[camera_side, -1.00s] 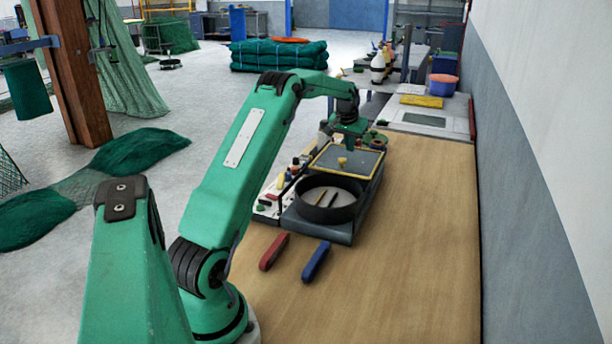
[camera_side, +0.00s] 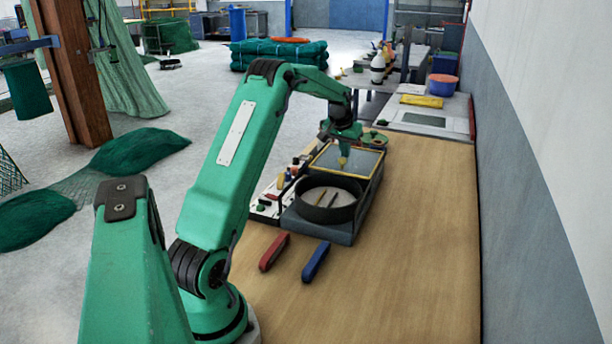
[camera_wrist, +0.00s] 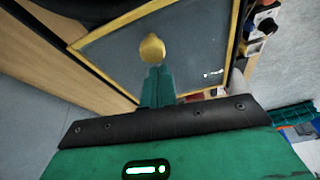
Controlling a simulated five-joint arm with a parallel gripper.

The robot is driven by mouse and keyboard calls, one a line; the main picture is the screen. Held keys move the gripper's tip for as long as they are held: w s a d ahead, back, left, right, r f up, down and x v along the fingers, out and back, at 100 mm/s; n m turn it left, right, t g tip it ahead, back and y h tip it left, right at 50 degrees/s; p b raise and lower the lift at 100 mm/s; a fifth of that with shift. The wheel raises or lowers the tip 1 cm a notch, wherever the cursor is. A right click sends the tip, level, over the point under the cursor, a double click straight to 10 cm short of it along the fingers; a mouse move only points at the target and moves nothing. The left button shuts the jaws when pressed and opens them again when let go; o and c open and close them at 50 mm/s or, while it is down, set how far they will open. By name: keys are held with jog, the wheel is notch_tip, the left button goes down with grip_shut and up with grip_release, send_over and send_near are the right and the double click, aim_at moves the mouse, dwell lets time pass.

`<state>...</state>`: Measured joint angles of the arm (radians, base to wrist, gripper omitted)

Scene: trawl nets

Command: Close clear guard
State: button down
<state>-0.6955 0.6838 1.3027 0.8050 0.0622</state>
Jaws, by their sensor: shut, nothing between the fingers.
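The clear guard (camera_side: 365,162) is a see-through panel in a yellow frame. In the side view it lies behind the round black-rimmed pan, on the same grey base, and leaves the pan uncovered. Its yellow knob (camera_side: 343,162) stands on the panel and also shows in the wrist view (camera_wrist: 152,47). My gripper (camera_side: 344,150) is shut and empty, pointing down right at the knob. In the wrist view the green fingertips (camera_wrist: 157,72) sit just beside the knob; I cannot tell whether they touch it.
The black-rimmed pan (camera_side: 309,204) holds two thin sticks. A red-handled tool (camera_side: 273,252) and a blue-handled tool (camera_side: 315,261) lie on the bench in front. Small items crowd a white panel (camera_side: 264,217) at the left. The bench (camera_side: 420,240) is clear at the right.

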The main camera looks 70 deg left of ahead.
jog(key=shift+d, duration=0.1)
jog(key=s+d, duration=1.4)
dwell(0.6)
jog(key=shift+f, duration=0.1)
jog(key=shift+w+a, duration=1.35)
jog(key=shift+w, duration=0.4)
jog(key=v, duration=1.1)
jog(key=shift+a, duration=0.15)
jog(key=shift+s, duration=0.1)
